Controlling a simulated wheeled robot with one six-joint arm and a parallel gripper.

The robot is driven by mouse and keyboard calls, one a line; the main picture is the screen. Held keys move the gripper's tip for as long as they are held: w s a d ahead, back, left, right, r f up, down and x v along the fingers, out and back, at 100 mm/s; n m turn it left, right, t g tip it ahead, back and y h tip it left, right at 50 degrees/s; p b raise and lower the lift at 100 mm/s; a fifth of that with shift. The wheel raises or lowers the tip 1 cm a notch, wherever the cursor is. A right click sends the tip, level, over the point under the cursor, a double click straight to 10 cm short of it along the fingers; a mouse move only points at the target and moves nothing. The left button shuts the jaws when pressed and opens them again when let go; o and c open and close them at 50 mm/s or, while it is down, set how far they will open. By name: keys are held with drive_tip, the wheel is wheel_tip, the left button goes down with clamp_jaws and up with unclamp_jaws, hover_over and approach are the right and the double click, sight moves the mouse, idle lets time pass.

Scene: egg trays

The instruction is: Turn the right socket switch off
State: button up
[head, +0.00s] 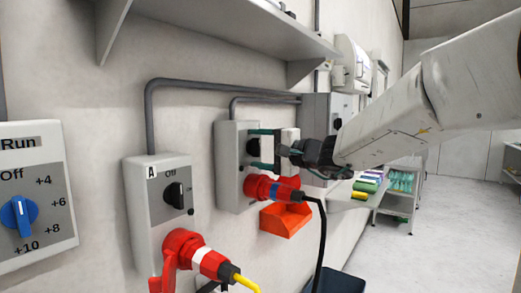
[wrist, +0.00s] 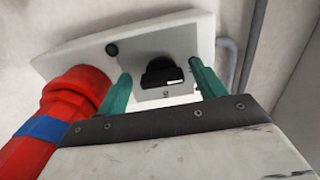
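The right socket box (head: 228,170) is a grey-white wall box with a black rotary switch (head: 252,147) and a red plug (head: 262,189) with a blue band below it. My gripper (head: 256,149) is in front of this switch, its teal fingers open and pointing at the box. In the wrist view, the black switch (wrist: 162,73) shows between the two finger tips of my gripper (wrist: 160,72), with a gap on each side. I cannot tell how deep the fingers reach around it. The switch's markings are hidden or too small to read.
A left socket box (head: 145,205) marked A has a black switch and a red plug with a yellow cable. A dial panel (head: 45,190) is at far left. A shelf (head: 225,30) overhangs the boxes. An orange bin (head: 286,222) and black cable (head: 321,240) hang below my gripper.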

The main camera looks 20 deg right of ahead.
drive_tip(key=v, duration=0.7)
drive_tip(key=shift+s+d, duration=0.25)
drive_tip(key=shift+s, duration=0.05)
drive_tip(key=shift+a, duration=0.1)
drive_tip(key=s+a+f+n+g+h, duration=0.1)
drive_tip(key=s+a+f+n+g, duration=0.4)
drive_tip(key=s, duration=0.4)
drive_tip(key=s+a+f+n+g+h, duration=0.1)
drive_tip(key=s+a+f+n+g, duration=0.3)
drive_tip(key=s+f, duration=0.5)
drive_tip(key=s+d+f+g+h, duration=0.2)
drive_tip(key=s+d+f+h, duration=0.1)
drive_tip(key=s, duration=0.4)
drive_tip(key=s+d+f+n+g+h, duration=0.1)
drive_tip(key=s+d+f+g+h, duration=0.1)
drive_tip(key=s+d+f+h, duration=0.2)
drive_tip(key=s+d+h, duration=0.1)
drive_tip(key=s, duration=0.1)
drive_tip(key=shift+s+d+n+h, duration=0.2)
drive_tip(key=shift+s+n+h, duration=0.1)
drive_tip(key=shift+s, duration=0.05)
